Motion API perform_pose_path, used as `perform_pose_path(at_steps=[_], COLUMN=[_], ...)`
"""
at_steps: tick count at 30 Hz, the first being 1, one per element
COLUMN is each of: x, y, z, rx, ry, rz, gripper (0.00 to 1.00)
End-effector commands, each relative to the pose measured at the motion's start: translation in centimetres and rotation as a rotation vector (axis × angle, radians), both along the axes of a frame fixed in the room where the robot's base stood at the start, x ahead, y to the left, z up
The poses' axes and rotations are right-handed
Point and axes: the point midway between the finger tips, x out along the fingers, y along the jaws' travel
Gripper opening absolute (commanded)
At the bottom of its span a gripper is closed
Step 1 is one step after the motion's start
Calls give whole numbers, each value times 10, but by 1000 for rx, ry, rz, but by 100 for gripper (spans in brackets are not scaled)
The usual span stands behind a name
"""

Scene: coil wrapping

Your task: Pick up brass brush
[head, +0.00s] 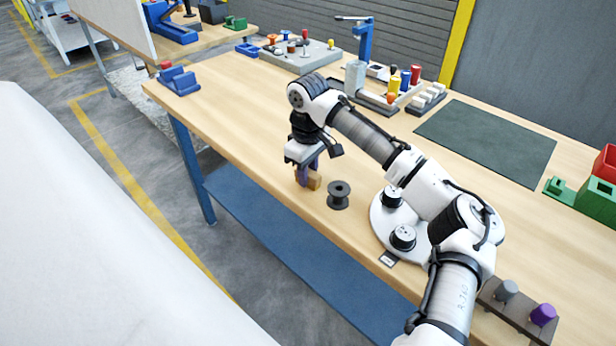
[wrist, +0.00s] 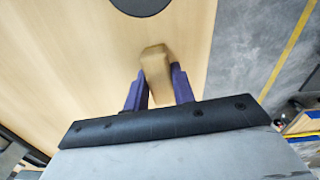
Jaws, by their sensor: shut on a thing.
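The brass brush appears as a small tan-gold block (head: 314,183) near the front edge of the wooden table, left of a black spool. My gripper (head: 307,174) points down over it, with purple fingers on either side. In the wrist view the block (wrist: 156,68) sits between the two purple fingertips of my gripper (wrist: 159,78), which is shut on it. Its lower part is partly hidden by the fingers. I cannot tell whether it touches the tabletop or is slightly raised.
The black spool (head: 339,194) stands just right of the block; its dark disc (wrist: 142,4) shows in the wrist view. A white round base with black-topped posts (head: 404,237) is farther right. A dark green mat (head: 487,141) lies behind.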

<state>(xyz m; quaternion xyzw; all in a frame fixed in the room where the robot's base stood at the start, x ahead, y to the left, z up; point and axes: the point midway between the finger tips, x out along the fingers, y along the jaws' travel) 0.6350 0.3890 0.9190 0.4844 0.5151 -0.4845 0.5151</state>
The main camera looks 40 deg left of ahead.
Motion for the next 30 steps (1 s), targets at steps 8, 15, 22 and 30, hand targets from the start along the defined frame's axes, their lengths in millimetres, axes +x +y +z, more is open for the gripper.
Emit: perform_pose_path(at_steps=[8,15,22,30], x=[0,0,0,0], y=[0,1,1,0], z=[1,27,75,100], rx=[0,3,2,0], ry=[0,-3,-3,-1], rz=[0,1,1,0], gripper=[2,2,2,2])
